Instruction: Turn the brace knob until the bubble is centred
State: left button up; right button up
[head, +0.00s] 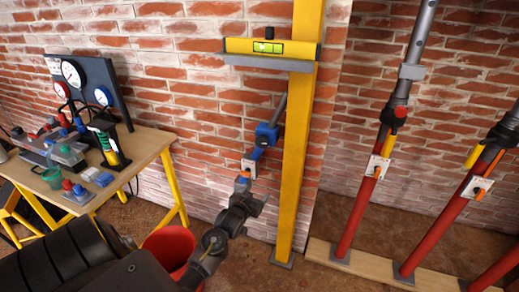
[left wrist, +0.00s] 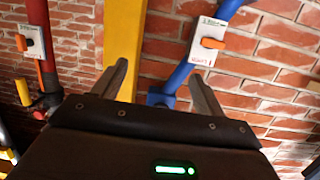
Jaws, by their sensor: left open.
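The yellow spirit level (head: 305,50) sits on a grey shelf at the yellow post (head: 293,150). Its green vial (head: 268,47) shows, but the bubble is too small to place surely. A blue brace (head: 266,134) slants beside the post, with a white plate (head: 249,167) carrying an orange knob (head: 243,178). In the left wrist view the orange knob (left wrist: 212,43) lies beyond the right finger. My left gripper (head: 253,195) is open and empty, just below the plate; its fingers (left wrist: 162,92) point towards the post and brace. My right gripper is out of view.
A wooden bench (head: 148,148) with gauges and a pump stands at left. A red bucket (head: 168,245) is on the floor beside my left arm. Red braces (head: 358,213) with similar plates stand at right on a wooden sill (head: 350,270). The brick wall is behind.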

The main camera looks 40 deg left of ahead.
aim_at(261, 144)
pick_arm(q)
notch_tip(261, 144, up, 13)
jog(key=a+n+t+y, duration=0.1)
jog(key=a+t+y, duration=0.1)
jog(key=a, duration=0.1)
jog(key=x, duration=1.1)
jog(key=shift+d+r+p, duration=0.25)
jog(key=shift+p, duration=0.05)
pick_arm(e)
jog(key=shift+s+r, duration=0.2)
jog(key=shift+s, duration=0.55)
pick_arm(q)
jog(key=c, duration=1)
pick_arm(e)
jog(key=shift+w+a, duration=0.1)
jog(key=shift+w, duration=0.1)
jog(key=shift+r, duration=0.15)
